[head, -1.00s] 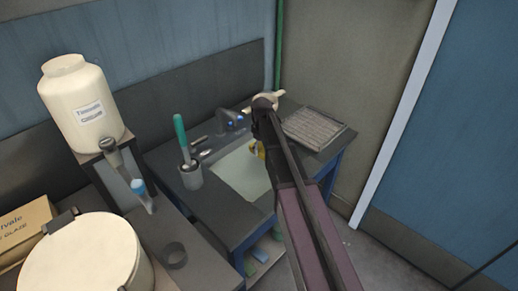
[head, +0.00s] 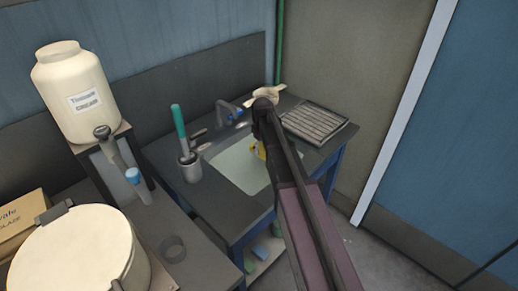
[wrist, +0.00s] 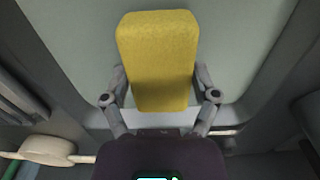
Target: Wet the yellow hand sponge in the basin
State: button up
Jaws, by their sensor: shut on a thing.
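The yellow hand sponge (wrist: 157,50) stands out from between my fingers in the wrist view, with the pale basin behind it. My gripper (wrist: 160,82) is shut on the sponge, one finger on each side. In the head view only a small part of the sponge (head: 260,150) shows beside my arm, at the right side of the basin. The pale basin (head: 232,163) is set in a dark counter, partly hidden by my arm. I cannot tell whether the sponge touches the basin floor or any water.
A blue-grey tap (head: 228,108) stands behind the basin. A ribbed draining tray (head: 316,121) lies to its right. A pot with a green-handled tool (head: 190,167) stands to its left. A cream object (head: 268,95) is behind my wrist. A white dispenser (head: 78,92) stands further left.

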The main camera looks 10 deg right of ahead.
jog(key=shift+f+b, duration=5.2)
jog(key=shift+f, duration=0.3)
jog(key=shift+r, duration=0.1)
notch_tip(320, 180, up, 15)
jog(key=p, duration=1.5)
